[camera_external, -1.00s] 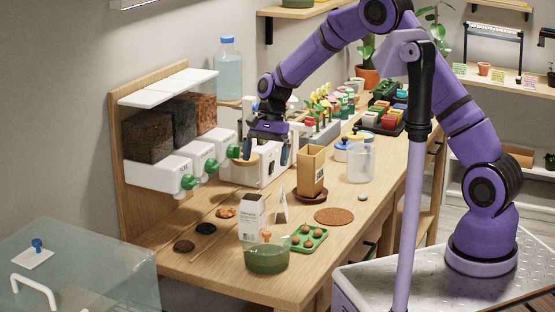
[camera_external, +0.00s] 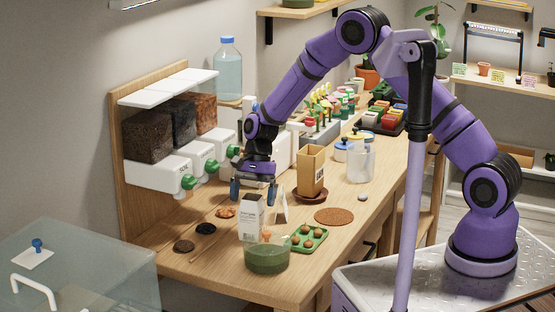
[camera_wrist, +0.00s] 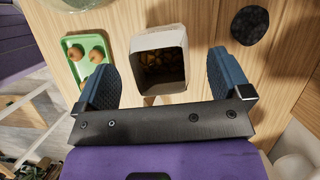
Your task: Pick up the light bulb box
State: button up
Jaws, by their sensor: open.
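The white light bulb box (camera_external: 251,221) stands upright near the front of the wooden bench, with print and a barcode on its sides. In the wrist view the box (camera_wrist: 140,43) appears from above, its top open and dark brown inside. My gripper (camera_external: 253,192) points down just above the box, its blue fingers spread. In the wrist view the box lies ahead of and between the fingertips (camera_wrist: 162,62), with a gap on each side. I cannot tell the exact height between fingers and box. Nothing is held.
A green tray (camera_external: 299,246) with several round brown things sits right of the box, and a green bowl (camera_external: 266,262) stands in front. A white folded card (camera_external: 280,207) is close behind. Dark discs (camera_external: 205,229) lie left. A tall brown carton (camera_external: 304,178) stands farther back.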

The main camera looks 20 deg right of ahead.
aim_at(248, 228)
jog(key=x, duration=0.3)
jog(key=shift+a+f, duration=0.1)
jog(key=c, duration=1)
